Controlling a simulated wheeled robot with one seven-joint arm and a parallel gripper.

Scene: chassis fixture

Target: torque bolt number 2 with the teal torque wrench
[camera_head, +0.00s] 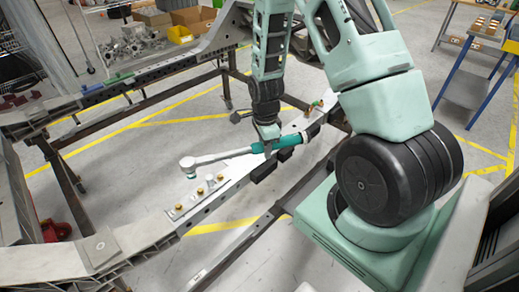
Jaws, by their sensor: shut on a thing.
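My gripper (267,146) is shut on the teal torque wrench (289,141), around its teal handle. The wrench lies nearly level above the chassis rail, its silver shaft reaching left. Its round head (188,164) is at the left end, above and slightly left of a group of brass-coloured bolts (200,191) on a light plate on the rail. The head looks apart from the bolts, though its height above them is hard to judge. No bolt numbers are readable, so I cannot tell which is number 2.
The chassis rail (146,229) runs diagonally, with more brass-coloured fittings (318,104) at its far end. A second rail (130,69) with green and blue pieces lies behind. A blue-framed cart (468,88) stands at right. Open floor lies between the rails.

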